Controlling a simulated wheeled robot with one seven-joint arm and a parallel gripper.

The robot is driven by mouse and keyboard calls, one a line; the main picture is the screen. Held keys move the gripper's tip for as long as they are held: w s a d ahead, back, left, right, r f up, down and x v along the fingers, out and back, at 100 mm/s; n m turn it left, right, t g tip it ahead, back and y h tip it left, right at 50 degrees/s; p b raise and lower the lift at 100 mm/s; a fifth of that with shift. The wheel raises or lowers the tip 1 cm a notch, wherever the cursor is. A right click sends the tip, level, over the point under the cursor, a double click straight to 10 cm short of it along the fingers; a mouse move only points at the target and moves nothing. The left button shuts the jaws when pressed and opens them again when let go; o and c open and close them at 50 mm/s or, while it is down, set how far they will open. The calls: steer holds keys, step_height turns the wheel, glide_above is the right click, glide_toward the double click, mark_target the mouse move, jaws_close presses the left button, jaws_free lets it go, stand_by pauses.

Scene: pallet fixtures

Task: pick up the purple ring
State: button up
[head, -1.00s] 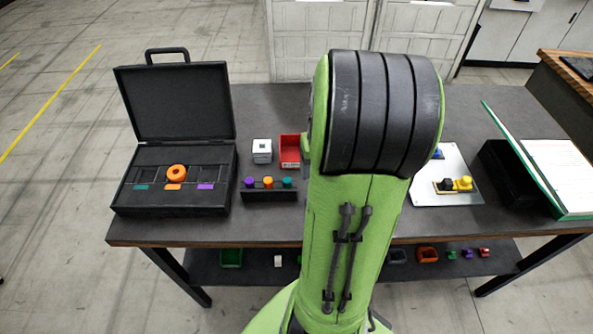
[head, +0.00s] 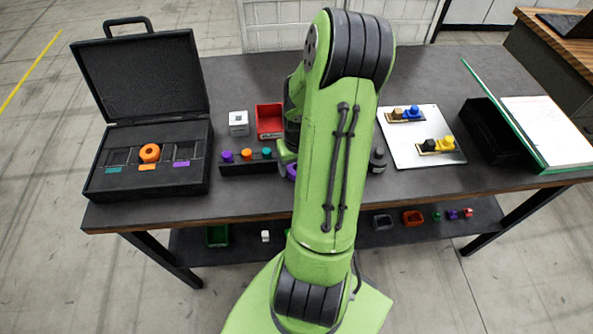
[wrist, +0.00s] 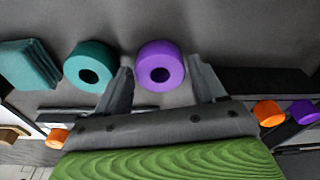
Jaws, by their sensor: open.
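The purple ring (wrist: 160,50) lies flat on the dark table in the wrist view, with its hole showing. In the head view only a sliver of purple (head: 291,171) shows at the left edge of my arm; the rest is hidden. My gripper (wrist: 161,68) is open and empty. In the wrist view its two fingers stand to the left and right of the purple ring, with a gap visible on the right side. A teal ring (wrist: 90,52) lies just left of the left finger.
An open black case (head: 200,180) holds an orange ring (head: 149,152). A black rack (head: 232,168) carries purple, orange and teal pegs, near a white cube (head: 238,123) and a red bin (head: 269,121). A white board (head: 420,152) with small blocks and a black box (head: 493,130) stand right.

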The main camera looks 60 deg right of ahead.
steer(key=c, duration=0.9)
